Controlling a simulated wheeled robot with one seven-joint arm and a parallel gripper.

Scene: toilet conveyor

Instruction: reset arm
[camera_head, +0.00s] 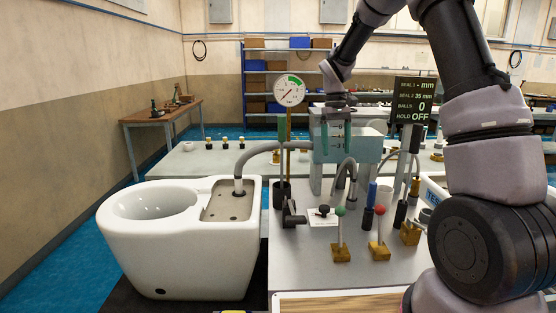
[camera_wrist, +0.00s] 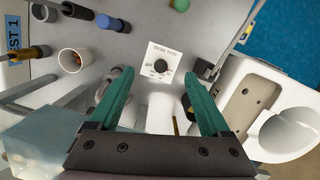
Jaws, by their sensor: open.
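My gripper (camera_head: 333,142) hangs from my arm over the back part of the grey test bench (camera_head: 290,255), with its teal fingers pointing down. In the wrist view my gripper (camera_wrist: 158,74) is open, with a clear gap between the fingers and nothing held. A white plate with a black knob (camera_wrist: 160,66) shows beyond the fingertips, apart from them. In the head view that knob (camera_head: 323,210) sits on the bench, lower than and in front of my gripper. My arm comes down from the upper right.
A white toilet (camera_head: 180,255) stands left of the bench, with a grey hose (camera_head: 262,148) running into its rear opening. A round gauge (camera_head: 289,90), a display (camera_head: 413,100), and levers with green (camera_head: 340,211) and red (camera_head: 380,210) balls rise from the bench. A blue-grey tank (camera_head: 365,147) is beside my gripper.

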